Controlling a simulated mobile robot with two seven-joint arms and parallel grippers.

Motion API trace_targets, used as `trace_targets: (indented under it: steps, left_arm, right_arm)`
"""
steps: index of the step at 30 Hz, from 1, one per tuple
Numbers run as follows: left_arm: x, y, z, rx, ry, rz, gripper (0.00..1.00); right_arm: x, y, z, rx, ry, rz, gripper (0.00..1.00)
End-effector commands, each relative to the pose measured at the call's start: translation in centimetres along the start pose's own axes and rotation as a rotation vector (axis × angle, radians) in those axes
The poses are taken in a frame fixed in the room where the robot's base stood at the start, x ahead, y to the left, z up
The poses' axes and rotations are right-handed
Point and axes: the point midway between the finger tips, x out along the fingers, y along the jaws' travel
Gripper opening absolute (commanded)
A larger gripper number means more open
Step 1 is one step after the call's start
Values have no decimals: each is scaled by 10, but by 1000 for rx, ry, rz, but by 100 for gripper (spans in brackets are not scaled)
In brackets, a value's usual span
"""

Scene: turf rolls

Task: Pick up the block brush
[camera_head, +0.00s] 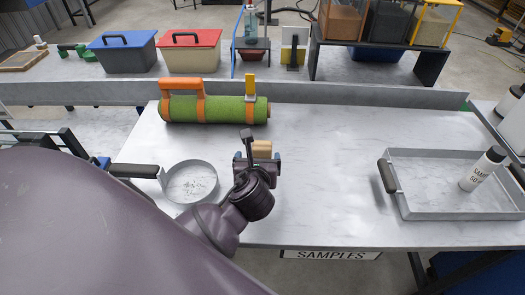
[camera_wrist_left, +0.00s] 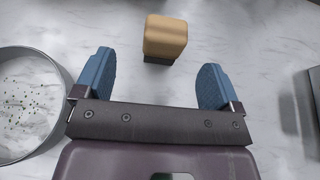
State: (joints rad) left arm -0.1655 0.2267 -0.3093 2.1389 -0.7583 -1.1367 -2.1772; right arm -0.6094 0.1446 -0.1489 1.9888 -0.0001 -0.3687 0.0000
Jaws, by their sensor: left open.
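The block brush shows in the left wrist view as a tan wooden block (camera_wrist_left: 166,36) with a dark underside, lying on the marble-look table. In the head view its tan top (camera_head: 262,149) shows just beyond my left gripper (camera_head: 258,161). In the left wrist view my left gripper (camera_wrist_left: 155,80) is open, with its blue fingers spread wide and nothing between them. The brush lies ahead of the fingertips, roughly centred between them. My gripper and wrist hide part of the brush in the head view. My right gripper is not in view.
A round grey sieve pan (camera_head: 192,183) sits left of the gripper; it also shows in the left wrist view (camera_wrist_left: 20,148). A green turf roll (camera_head: 215,109) with orange clamps lies behind. A grey tray (camera_head: 455,207) with a white bottle (camera_head: 482,169) stands right. Table between is clear.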

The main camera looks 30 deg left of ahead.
Motion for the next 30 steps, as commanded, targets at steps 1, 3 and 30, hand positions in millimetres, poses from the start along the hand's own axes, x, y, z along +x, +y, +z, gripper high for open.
trace_targets:
  steps: [1, 3, 30]
  left_arm:
    - [8, 0, -1, 1, 0, 1, 89]
    - [15, 0, -1, 1, 0, 0, 89]
    - [74, -8, -2, -1, 1, 0, 89]
  right_arm:
    - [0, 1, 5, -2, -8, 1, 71]
    - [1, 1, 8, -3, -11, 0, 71]
    - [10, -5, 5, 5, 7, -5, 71]
